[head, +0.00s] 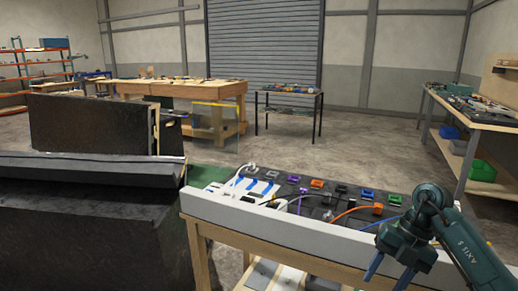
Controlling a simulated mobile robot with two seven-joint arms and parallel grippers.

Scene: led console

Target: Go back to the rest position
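My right gripper (389,272) hangs at the lower right, in front of the near edge of the console table. Its two blue fingers point down and stand apart, with nothing seen between them. My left gripper is out of view. The console (335,214) is a dark panel with coloured connectors, including an orange one (317,183), a blue one (367,194) and a purple one (293,179). White and orange cables run over it. My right arm hides part of its right end.
A pale raised rail (290,227) runs along the console table's near edge. A large dark box-like structure (90,125) fills the left side. A wooden workbench (180,87), a small table (289,94) and a right-hand bench (475,120) stand farther back. Open floor (350,145) lies between them.

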